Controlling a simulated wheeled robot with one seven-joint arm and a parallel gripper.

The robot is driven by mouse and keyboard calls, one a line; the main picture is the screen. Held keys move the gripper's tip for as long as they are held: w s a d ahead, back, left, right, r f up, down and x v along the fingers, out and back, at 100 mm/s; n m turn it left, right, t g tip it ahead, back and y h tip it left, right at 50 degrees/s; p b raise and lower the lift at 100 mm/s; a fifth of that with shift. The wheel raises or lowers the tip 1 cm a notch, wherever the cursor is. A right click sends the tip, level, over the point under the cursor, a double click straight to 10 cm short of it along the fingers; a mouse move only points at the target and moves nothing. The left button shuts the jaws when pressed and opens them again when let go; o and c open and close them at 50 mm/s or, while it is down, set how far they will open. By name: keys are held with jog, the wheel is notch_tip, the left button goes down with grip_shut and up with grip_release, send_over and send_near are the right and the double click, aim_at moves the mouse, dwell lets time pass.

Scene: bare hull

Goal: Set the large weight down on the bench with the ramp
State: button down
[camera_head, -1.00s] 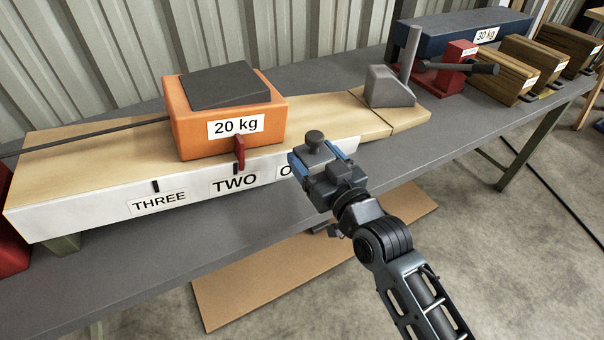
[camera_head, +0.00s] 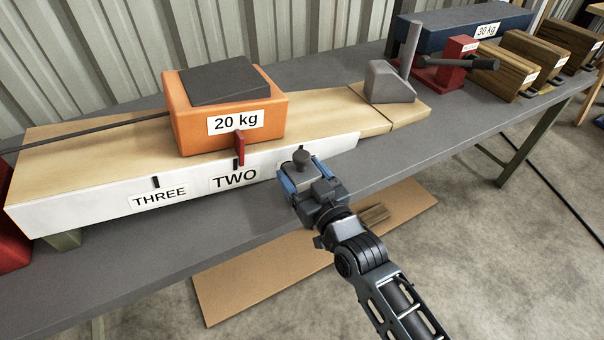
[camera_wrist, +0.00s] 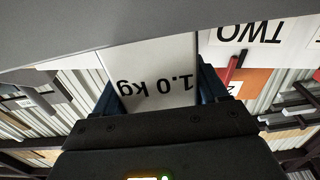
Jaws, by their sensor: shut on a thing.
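My gripper (camera_head: 304,180) is shut on a grey weight with a round knob on top (camera_head: 302,158). In the wrist view its pale face (camera_wrist: 150,60) reads "1.0 kg" upside down, between the blue fingers. The weight looks upright, in front of the ramp's white side. Whether its base touches the bench is hidden. The grey bench (camera_head: 112,272) carries a long wooden ramp (camera_head: 85,152) with a white front marked TWO and THREE. My gripper covers the label right of TWO.
An orange 20 kg block (camera_head: 190,132) sits on the ramp with a red pointer (camera_head: 239,148) at TWO. A grey wedge (camera_head: 388,84) stands at the ramp's right end. A red clamp (camera_head: 455,62) and wooden blocks (camera_head: 505,72) are further right. Bare bench lies along the front edge.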

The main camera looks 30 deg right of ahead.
jog(key=shift+r, duration=0.1)
jog(key=shift+c, duration=2.4)
grip_release()
jog(key=shift+f, duration=0.25)
jog(key=o, duration=0.4)
jog(key=shift+o, duration=0.2)
jog(key=shift+r, duration=0.1)
jog(key=shift+r, duration=0.15)
jog(key=s, duration=1.2)
jog(key=shift+b, duration=0.45)
